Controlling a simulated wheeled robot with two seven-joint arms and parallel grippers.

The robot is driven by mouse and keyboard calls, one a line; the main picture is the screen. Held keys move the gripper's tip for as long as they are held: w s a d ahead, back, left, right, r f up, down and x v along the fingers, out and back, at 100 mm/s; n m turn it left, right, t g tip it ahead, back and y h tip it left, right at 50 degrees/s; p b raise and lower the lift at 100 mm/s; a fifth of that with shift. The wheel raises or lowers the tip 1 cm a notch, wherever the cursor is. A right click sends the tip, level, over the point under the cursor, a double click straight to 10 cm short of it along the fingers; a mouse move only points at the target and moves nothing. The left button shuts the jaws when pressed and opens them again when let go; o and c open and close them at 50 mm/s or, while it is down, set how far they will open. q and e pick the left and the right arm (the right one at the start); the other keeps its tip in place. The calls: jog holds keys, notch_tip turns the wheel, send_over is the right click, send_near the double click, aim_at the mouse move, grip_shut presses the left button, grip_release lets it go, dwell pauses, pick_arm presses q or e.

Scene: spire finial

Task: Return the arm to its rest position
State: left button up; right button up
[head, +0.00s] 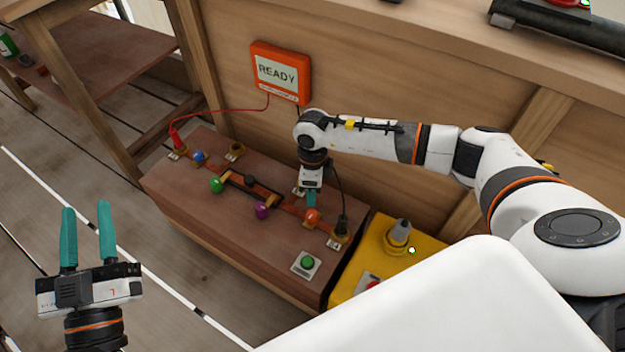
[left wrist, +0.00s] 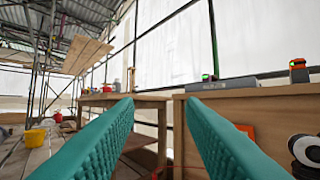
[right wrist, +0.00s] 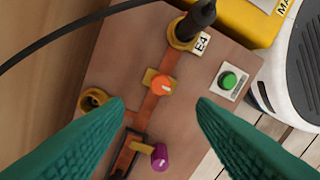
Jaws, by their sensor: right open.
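My right gripper (head: 311,198) hangs over the wooden box (head: 180,190) from above, its arm coming in from the right. In the right wrist view its teal fingers (right wrist: 162,112) are spread with nothing between them, above the box top near an orange knob (right wrist: 162,86) and a purple knob (right wrist: 159,157). Whether the fingertips touch anything is hard to tell. My left gripper (head: 88,235) is raised at the lower left, fingers pointing up, open and empty. It also shows open in the left wrist view (left wrist: 165,115), away from the box.
A black plug (head: 342,228) with a cable stands at socket E4, and a red plug (head: 175,140) at the far left corner. An orange screen (head: 280,72) reads READY. A green button (head: 305,263) sits on the box. A yellow case (head: 370,260) stands to the right.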

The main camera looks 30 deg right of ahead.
pick_arm(q)
jog(key=shift+w+f+g+y, duration=0.2)
jog(key=shift+f+g+y, duration=0.25)
jog(key=shift+f, duration=0.25)
pick_arm(e)
jog(key=shift+r, duration=0.65)
